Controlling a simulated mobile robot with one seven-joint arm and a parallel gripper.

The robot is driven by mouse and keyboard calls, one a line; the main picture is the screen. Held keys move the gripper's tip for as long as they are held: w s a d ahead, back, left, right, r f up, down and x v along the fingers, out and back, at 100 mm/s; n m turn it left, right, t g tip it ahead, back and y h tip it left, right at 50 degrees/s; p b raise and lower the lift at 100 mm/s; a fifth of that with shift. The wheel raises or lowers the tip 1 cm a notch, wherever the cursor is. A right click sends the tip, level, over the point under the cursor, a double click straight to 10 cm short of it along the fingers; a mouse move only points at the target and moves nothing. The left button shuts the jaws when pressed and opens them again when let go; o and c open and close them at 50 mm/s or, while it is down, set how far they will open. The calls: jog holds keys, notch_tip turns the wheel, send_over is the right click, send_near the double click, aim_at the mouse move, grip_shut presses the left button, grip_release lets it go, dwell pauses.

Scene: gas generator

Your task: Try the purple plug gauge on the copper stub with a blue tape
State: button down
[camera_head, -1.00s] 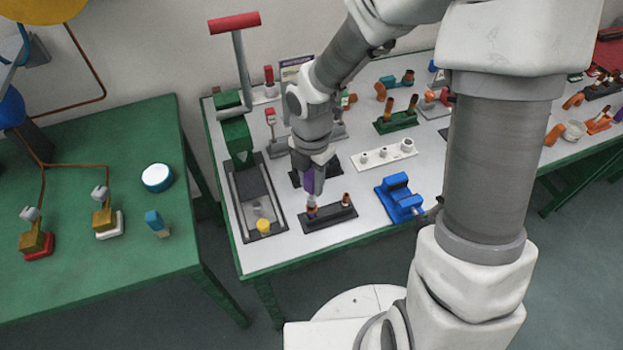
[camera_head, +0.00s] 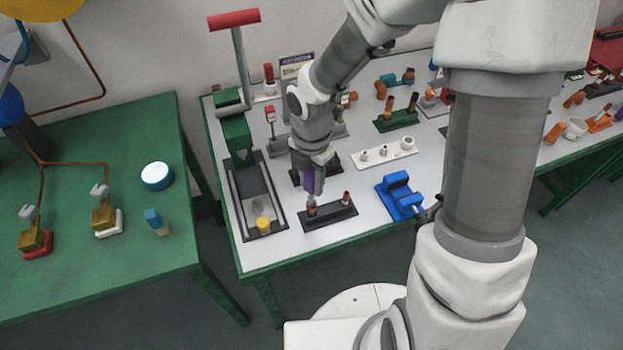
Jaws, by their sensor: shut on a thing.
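My gripper (camera_head: 314,186) points down over the front part of the white-topped bench and is shut on the purple plug gauge (camera_head: 309,182). Only a strip of the purple gauge shows between the fingers. A copper stub (camera_head: 311,208) stands on a black base (camera_head: 328,217) right under the gauge. I cannot tell whether the gauge touches or enters this stub. A second copper stub (camera_head: 346,198) stands at the right end of the same base. The blue tape is too small to make out on either stub.
A blue vise (camera_head: 400,194) stands right of the black base. A white block with fittings (camera_head: 384,154) and a green base with copper stubs (camera_head: 396,120) stand behind.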

aim_at(311, 174)
jog(key=shift+r+p, duration=0.4)
jog(key=shift+r, duration=0.1)
notch_tip(311, 174, up, 4)
jog(key=p, duration=0.4)
